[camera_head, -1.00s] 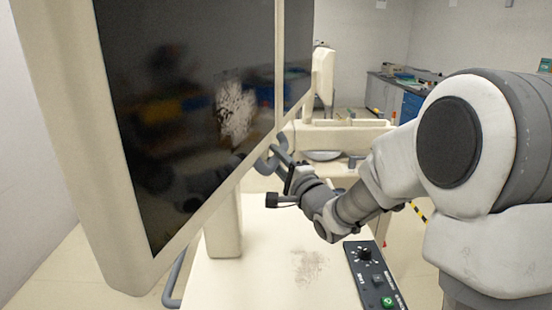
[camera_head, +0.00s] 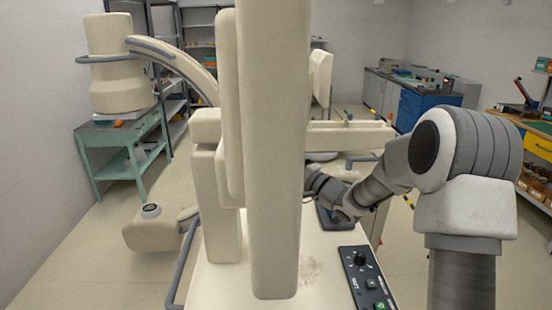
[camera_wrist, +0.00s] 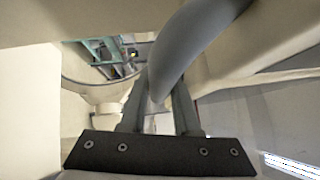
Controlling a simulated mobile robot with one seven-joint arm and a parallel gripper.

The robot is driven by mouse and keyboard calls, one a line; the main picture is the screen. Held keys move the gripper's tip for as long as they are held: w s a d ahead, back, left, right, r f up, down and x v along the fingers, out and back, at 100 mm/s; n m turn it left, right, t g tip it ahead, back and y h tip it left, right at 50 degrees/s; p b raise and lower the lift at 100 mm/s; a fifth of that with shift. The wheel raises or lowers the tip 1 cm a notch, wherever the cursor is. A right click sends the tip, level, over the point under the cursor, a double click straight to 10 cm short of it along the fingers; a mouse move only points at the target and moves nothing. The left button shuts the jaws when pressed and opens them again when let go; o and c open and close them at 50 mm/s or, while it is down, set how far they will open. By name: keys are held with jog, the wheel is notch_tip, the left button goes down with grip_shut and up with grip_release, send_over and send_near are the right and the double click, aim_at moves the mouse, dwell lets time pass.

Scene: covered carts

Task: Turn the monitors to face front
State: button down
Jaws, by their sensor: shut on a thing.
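The beige monitor unit (camera_head: 275,150) stands on the cart top (camera_head: 225,290) and is seen nearly edge-on in the head view. Its dark screens do not show there. A second beige housing part (camera_head: 229,100) lies just behind its left side. In the wrist view, my gripper (camera_wrist: 158,90) is shut on a grey curved handle (camera_wrist: 195,40), with a finger on each side of the bar. Beige panels surround the handle. In the head view, my gripper's tips are hidden behind the monitor's right edge.
A control panel (camera_head: 362,275) with a knob lies on the cart's right side. A beige C-arm machine (camera_head: 175,62) and a green table (camera_head: 122,135) stand at the left. Blue cabinets (camera_head: 425,105) line the back. Open floor lies to the left.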

jog(key=shift+r, duration=0.15)
jog(key=c, duration=0.7)
grip_release()
jog(key=shift+o, duration=0.2)
jog(key=b+v, duration=0.1)
jog(key=v, duration=1.6)
jog(key=shift+s+b, duration=0.2)
jog(key=shift+b, duration=0.2)
jog(key=shift+d, duration=0.1)
